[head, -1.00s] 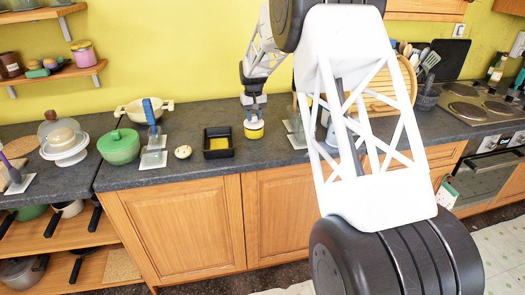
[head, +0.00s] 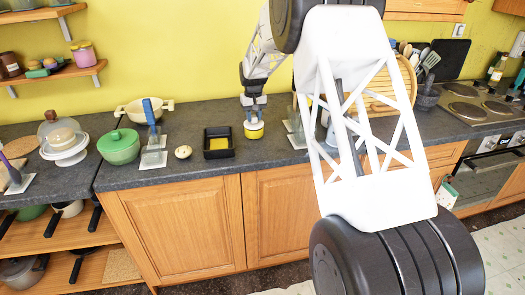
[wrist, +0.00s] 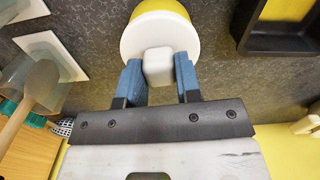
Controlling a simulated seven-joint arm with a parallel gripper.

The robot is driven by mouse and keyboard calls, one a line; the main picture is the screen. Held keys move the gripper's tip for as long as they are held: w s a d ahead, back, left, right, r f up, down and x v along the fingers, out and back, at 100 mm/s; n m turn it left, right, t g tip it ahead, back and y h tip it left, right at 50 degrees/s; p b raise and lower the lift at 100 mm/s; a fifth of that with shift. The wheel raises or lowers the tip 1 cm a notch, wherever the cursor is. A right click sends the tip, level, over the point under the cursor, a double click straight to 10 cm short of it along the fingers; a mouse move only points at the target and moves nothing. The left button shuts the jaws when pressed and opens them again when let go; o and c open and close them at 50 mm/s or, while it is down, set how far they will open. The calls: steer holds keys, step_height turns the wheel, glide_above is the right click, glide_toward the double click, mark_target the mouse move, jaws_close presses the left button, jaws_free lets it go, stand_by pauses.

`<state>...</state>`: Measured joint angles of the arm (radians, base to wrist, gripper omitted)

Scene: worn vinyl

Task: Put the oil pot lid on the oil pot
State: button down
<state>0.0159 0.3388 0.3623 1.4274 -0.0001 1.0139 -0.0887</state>
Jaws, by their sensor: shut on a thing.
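The oil pot (head: 253,134) is a small yellow pot on the dark counter, right of a black square dish. It shows as a yellow edge past the lid in the wrist view (wrist: 160,6). The white round oil pot lid (wrist: 134,42) is over the pot, its blocky white knob (wrist: 158,66) between the blue fingertips. My gripper (wrist: 159,82) is shut on the lid's knob; in the head view it is directly above the pot (head: 254,108). Whether the lid rests on the rim or is slightly above it I cannot tell.
The black square dish (head: 218,153) with yellow inside is close to the pot's left. An onion-like item (head: 183,152), a green pot (head: 119,150) and a cream pan (head: 133,112) are farther left. Utensil holders (head: 296,135) stand close on the right.

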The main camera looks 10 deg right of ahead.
steer(key=shift+f, duration=0.35)
stand_by(0.3)
steer(key=c, duration=0.7)
jaws_free()
steer(key=shift+c, duration=0.2)
steer(key=shift+r, duration=0.4)
steer(key=shift+r, duration=1.1)
steer(key=shift+r, duration=1)
steer(key=shift+r, duration=1.4)
steer(key=shift+r, duration=0.2)
